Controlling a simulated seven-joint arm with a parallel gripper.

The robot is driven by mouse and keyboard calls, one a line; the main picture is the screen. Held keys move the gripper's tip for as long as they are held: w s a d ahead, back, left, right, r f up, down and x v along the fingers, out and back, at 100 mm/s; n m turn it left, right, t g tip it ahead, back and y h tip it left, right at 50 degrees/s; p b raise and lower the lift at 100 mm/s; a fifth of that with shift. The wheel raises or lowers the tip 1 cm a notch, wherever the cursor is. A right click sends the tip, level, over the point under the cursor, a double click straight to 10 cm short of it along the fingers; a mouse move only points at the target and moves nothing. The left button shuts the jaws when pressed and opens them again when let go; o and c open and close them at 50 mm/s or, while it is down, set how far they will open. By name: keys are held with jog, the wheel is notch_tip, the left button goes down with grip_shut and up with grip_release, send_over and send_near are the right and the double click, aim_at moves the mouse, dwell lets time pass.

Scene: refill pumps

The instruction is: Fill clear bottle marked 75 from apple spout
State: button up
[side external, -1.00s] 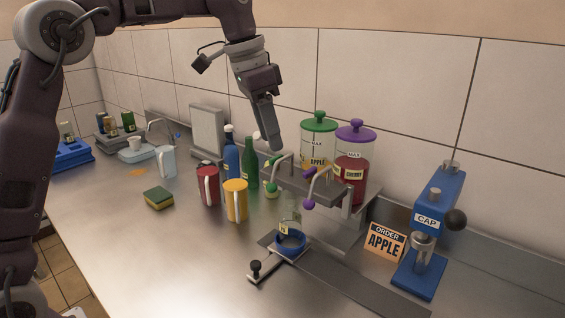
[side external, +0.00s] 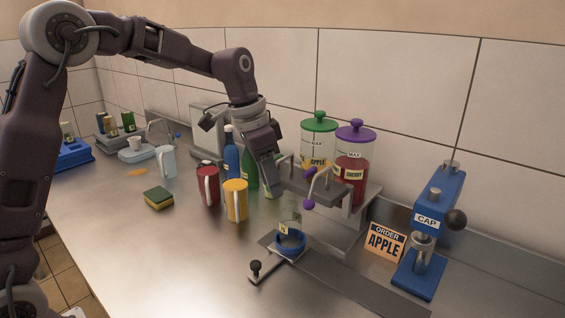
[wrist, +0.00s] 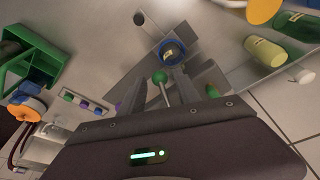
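The clear bottle (side external: 291,216) stands in a blue ring holder (side external: 291,243) below the spouts; its yellow label is too small to read. In the wrist view its label shows inside the blue ring (wrist: 172,43). The apple jar (side external: 317,147) has a green lid and an APPLE label. My gripper (side external: 274,190) is lowered at the green-knobbed apple lever, hiding the knob in the side view. In the wrist view the green knob (wrist: 160,76) lies between the fingertips of my gripper (wrist: 159,86), which are apart; I cannot tell whether they touch the lever.
A cherry jar (side external: 351,172) with a purple knob (side external: 308,204) stands right beside the apple side. A yellow mug (side external: 236,199), a red mug (side external: 208,186) and bottles stand close left. A blue capper (side external: 428,235) and an APPLE order card (side external: 385,242) are right. The front counter is clear.

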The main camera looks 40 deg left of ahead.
grip_shut()
jog(key=shift+s+a+x, duration=0.1)
jog(key=shift+s+x, duration=0.05)
jog(key=shift+x, duration=0.7)
jog(key=shift+s+a+x, duration=0.1)
jog(key=shift+s+x, duration=0.1)
jog(key=shift+x, duration=0.6)
jog(key=shift+s+a+x, duration=0.1)
jog(key=shift+s+x, duration=0.05)
jog(key=shift+x, duration=0.7)
jog(key=shift+f, duration=0.1)
